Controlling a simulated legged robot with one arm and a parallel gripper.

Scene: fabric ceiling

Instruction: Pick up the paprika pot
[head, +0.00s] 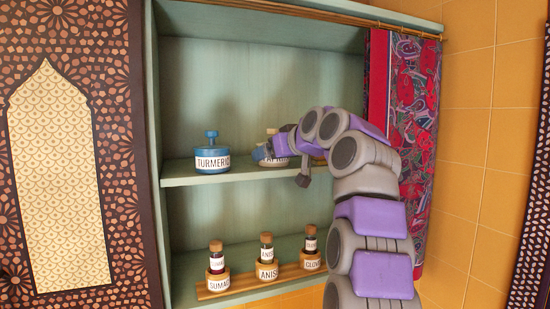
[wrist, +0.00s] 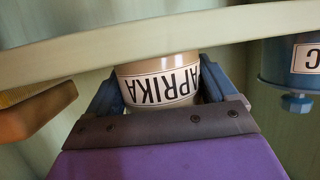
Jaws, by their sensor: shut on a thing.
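The paprika pot (head: 272,162) is on or just above the upper shelf in the head view, partly hidden by my arm. In the wrist view the pot (wrist: 158,68) is pale beige, with an upside-down PAPRIKA label. My gripper (head: 270,151) reaches in from the right; in the wrist view its two blue fingers (wrist: 158,88) are shut on the pot, one on each side. The shelf edge crosses in front of part of the pot in the wrist view. I cannot tell if the pot touches the shelf.
A blue turmeric pot (head: 211,158) stands left on the upper shelf (head: 240,174). Below, sumac (head: 217,273), anise (head: 267,262) and clove (head: 311,255) jars stand in a wooden rack (head: 240,286). A patterned curtain (head: 412,110) hangs at the right, close to my arm.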

